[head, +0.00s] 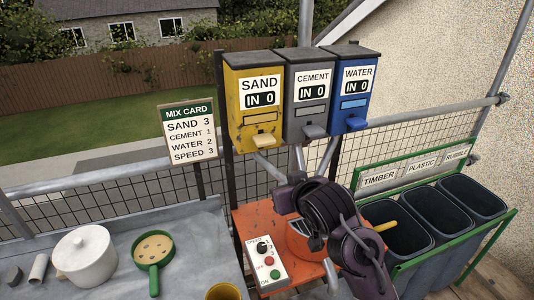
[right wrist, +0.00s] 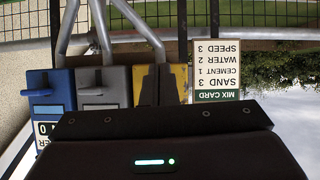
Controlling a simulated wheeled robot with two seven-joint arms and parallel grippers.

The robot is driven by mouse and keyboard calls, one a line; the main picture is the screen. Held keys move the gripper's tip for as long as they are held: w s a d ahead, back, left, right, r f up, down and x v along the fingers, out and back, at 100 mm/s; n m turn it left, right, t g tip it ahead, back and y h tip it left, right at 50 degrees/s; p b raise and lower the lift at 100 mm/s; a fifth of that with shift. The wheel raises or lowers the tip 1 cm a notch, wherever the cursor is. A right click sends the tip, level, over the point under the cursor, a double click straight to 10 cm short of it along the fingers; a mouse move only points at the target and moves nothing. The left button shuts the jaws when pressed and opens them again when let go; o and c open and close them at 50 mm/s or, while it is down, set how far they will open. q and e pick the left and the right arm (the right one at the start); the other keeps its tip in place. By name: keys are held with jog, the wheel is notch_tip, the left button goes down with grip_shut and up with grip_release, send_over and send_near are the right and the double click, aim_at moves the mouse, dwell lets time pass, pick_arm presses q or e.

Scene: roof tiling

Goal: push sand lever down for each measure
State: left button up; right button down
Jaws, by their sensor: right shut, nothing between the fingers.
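The yellow sand dispenser (head: 256,95) hangs on the rail at the back and its display reads IN 0. Its pale yellow sand lever (head: 264,141) juts out at the bottom front. The sand dispenser also shows upside down in the right wrist view (right wrist: 178,82). There, my right gripper (right wrist: 148,86) is shut and empty, its dark fingers overlapping the dispenser; I cannot tell whether they touch the lever. In the head view my right arm stands below the dispensers. My left gripper is not in view.
Beside it hang the grey cement dispenser (head: 308,92) and blue water dispenser (head: 354,90), both at IN 0. The mix card (head: 188,130) reads sand 3, cement 1, water 2, speed 3. A control box (head: 265,262), white pot (head: 85,257) and green sieve (head: 153,250) stand in front.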

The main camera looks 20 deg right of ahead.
jog(key=w+r+t, duration=0.3)
jog(key=w+r, duration=0.2)
jog(key=r, duration=0.6)
jog(key=shift+d+r, duration=0.15)
jog(key=shift+r, duration=0.1)
jog(key=p, duration=0.4)
send_over(267, 138)
jog(key=s, duration=0.3)
notch_tip(267, 138, down, 2)
jog(key=shift+a+f+p, duration=0.2)
jog(key=shift+f+p, duration=0.15)
jog(key=shift+f, duration=0.8)
jog(key=shift+a+f+p, duration=0.2)
jog(key=shift+f+p, duration=0.15)
jog(key=shift+f, duration=0.75)
jog(key=shift+w, duration=0.1)
jog(key=shift+f, duration=0.1)
